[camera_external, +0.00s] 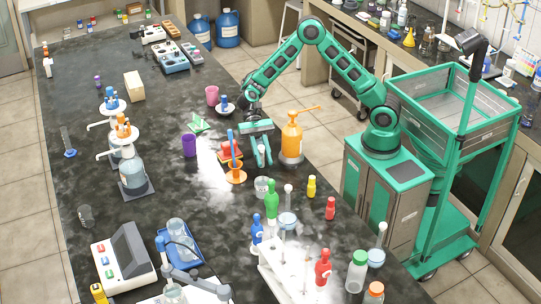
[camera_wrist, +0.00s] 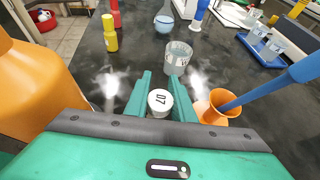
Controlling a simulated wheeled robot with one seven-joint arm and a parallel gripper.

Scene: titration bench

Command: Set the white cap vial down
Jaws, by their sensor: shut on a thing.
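My green gripper (camera_external: 262,155) points down over the dark bench (camera_external: 185,235), just left of the orange bottle. In the wrist view, my gripper (camera_wrist: 163,92) is shut on the white cap vial (camera_wrist: 160,101), whose round cap marked "07" shows between the fingers. The vial's body is hidden below its cap, and I cannot tell whether it touches the bench. In the external view the vial is too small to make out clearly.
The orange pump bottle (camera_external: 291,137) stands close on the right. An orange funnel stand with a blue rod (camera_external: 235,160) is close on the left. A clear beaker (camera_wrist: 178,57) stands just beyond the fingers. A yellow bottle (camera_external: 311,187) and a green bottle (camera_external: 271,200) stand nearer the camera.

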